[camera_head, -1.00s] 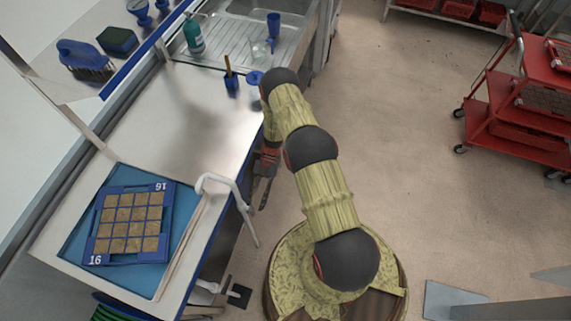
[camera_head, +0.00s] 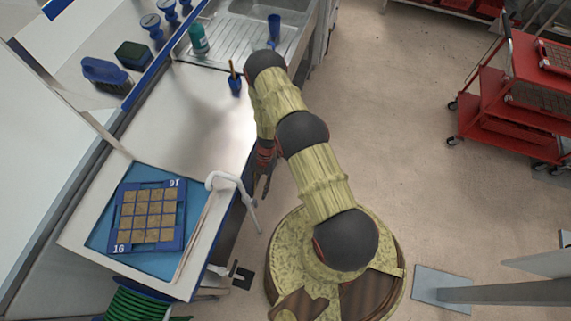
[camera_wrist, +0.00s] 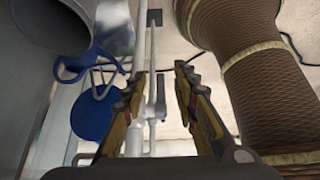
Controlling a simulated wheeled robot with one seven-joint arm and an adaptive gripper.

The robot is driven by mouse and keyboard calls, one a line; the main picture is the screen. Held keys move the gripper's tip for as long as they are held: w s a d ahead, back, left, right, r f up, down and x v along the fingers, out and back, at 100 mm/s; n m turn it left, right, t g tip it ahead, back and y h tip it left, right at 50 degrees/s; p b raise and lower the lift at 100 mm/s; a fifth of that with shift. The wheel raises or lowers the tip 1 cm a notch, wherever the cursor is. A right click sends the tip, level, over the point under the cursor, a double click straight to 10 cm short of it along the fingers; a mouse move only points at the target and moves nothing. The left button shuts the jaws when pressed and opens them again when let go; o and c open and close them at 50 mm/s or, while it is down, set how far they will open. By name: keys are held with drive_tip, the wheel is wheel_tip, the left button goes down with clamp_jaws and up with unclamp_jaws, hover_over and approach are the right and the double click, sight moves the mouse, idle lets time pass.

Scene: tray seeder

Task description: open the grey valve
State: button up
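My gripper (camera_wrist: 158,85) is open in the wrist view, with its two fingers apart and nothing held between them. A pale grey upright pipe with a small fitting (camera_wrist: 152,112) shows beyond and between the fingers, apart from them as far as I can see. I cannot tell for sure whether this fitting is the grey valve. In the head view my gripper (camera_head: 264,184) is partly hidden behind my arm, low beside the bench's right edge. A bent white pipe (camera_head: 236,181) stands at that edge, just left of the gripper.
A blue disc (camera_wrist: 90,117) and a blue handle-like part (camera_wrist: 75,66) lie left of the fingers. The bench (camera_head: 195,120) carries a blue seed tray (camera_head: 121,217). A green hose coil (camera_head: 140,303) is below it. A red trolley (camera_head: 490,120) stands right; the floor between is clear.

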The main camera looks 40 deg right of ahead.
drive_tip(key=r+t+h, duration=0.1)
drive_tip(key=t+h, duration=0.1)
drive_tip(key=h, duration=0.1)
drive_tip(key=shift+r+b, duration=0.35)
drive_tip(key=shift+r, duration=0.05)
drive_tip(key=shift+r+t+h+b, duration=0.15)
drive_tip(key=shift+t+h+b, duration=0.2)
drive_tip(key=shift+b, duration=0.5)
drive_tip(key=h+b, duration=0.1)
drive_tip(key=b, duration=0.3)
drive_tip(key=t+b, duration=0.1)
drive_tip(key=b, duration=0.3)
drive_tip(key=shift+s+a+r+h, duration=0.15)
drive_tip(key=shift+a+r+h, duration=0.1)
drive_tip(key=shift+r+h, duration=0.15)
